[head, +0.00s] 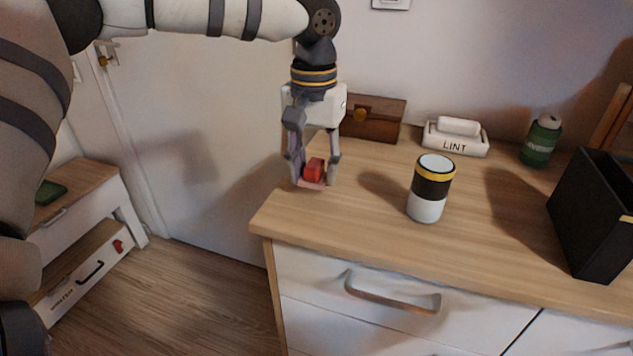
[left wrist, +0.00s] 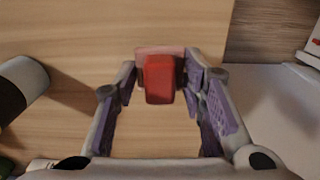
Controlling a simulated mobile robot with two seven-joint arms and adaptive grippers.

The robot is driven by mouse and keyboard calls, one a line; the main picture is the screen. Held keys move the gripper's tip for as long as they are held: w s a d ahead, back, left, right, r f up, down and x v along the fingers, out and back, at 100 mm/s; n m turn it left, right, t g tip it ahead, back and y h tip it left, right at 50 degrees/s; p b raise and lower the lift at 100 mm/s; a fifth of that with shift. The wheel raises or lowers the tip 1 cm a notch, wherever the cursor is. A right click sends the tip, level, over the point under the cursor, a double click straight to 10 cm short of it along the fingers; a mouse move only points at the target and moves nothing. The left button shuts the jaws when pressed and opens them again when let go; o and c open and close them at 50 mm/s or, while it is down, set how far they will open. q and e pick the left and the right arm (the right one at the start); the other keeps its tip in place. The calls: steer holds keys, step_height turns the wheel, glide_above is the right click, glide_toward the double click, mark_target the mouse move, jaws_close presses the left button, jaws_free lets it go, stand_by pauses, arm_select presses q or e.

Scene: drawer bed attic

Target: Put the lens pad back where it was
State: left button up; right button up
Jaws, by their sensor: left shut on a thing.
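A small pad with a red block on a pink base, probably the lens pad (head: 314,170), is between the fingertips of my left gripper (head: 313,178) near the left edge of the wooden dresser top. My left gripper points down and is shut on it. In the left wrist view the red block (left wrist: 160,80) sits between the purple finger pads, with the pink base behind it. I cannot tell whether the base touches the wood. No label on it can be read. My right gripper is not in view.
The dresser top (head: 350,228) holds a black-and-white canister (head: 430,188), a wooden box (head: 372,119), a white LINT block (head: 455,138), a green can (head: 541,141) and a black bin (head: 592,215). At left, a low bedside unit (head: 95,172) has an open drawer (head: 85,274) with a red item (head: 118,246).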

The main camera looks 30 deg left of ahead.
mark_target(314, 183)
arm_select(q)
steer(key=shift+w+a+f, duration=0.1)
steer(key=shift+f, duration=1.75)
steer(key=o, duration=1.2)
step_height(314, 183, up, 12)
steer(key=shift+r, duration=0.15)
